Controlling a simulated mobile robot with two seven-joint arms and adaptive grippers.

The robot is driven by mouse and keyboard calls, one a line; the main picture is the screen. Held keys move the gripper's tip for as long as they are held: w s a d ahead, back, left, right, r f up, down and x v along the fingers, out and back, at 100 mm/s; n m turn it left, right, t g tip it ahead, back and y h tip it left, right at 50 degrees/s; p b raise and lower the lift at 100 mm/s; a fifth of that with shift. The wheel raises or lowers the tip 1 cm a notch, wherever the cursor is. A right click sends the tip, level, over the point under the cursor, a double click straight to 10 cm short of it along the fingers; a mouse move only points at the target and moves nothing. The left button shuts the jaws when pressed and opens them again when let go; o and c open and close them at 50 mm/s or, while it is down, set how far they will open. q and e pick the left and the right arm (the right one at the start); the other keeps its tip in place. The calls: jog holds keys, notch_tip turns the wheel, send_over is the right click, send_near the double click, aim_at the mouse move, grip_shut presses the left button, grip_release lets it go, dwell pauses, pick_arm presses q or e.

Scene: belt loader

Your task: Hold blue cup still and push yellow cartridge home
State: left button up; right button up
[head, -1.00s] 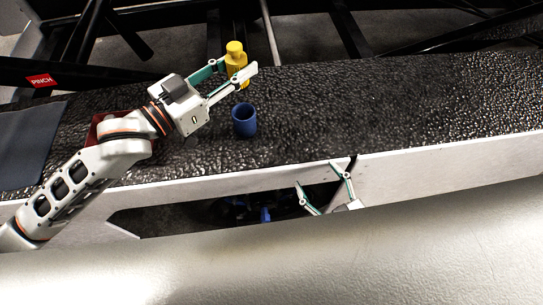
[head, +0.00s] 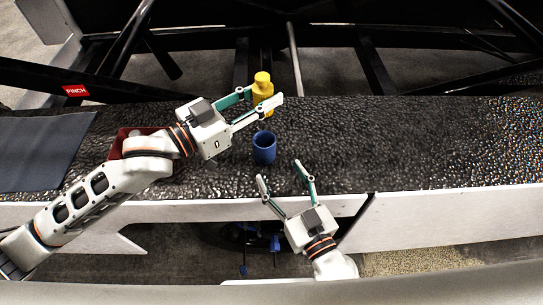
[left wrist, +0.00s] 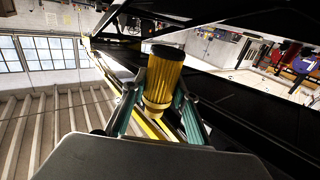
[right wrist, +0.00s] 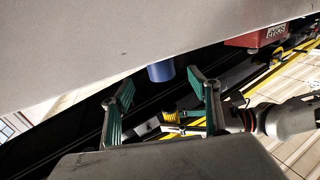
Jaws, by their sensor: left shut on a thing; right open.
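The yellow cartridge (head: 263,86) is upright between the fingers of my left gripper (head: 264,97), which is shut on it, behind the blue cup. The left wrist view shows the cartridge (left wrist: 163,78) between both fingers. The blue cup (head: 264,148) stands open end up on the dark belt, apart from the cartridge. My right gripper (head: 280,173) is open and empty at the belt's near edge, just in front of the cup. In the right wrist view the cup (right wrist: 160,71) shows ahead, between and beyond the open fingers (right wrist: 160,82).
The dark textured belt (head: 400,145) is clear to the right of the cup. A white side rail (head: 420,207) runs along its near edge. A red box (head: 125,143) sits partly behind my left arm. Black frame bars stand behind the belt.

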aim_at(269, 155)
jog(key=x, duration=0.8)
jog(key=shift+w+a, duration=0.2)
jog(key=shift+w, duration=0.15)
jog(key=c, duration=1.4)
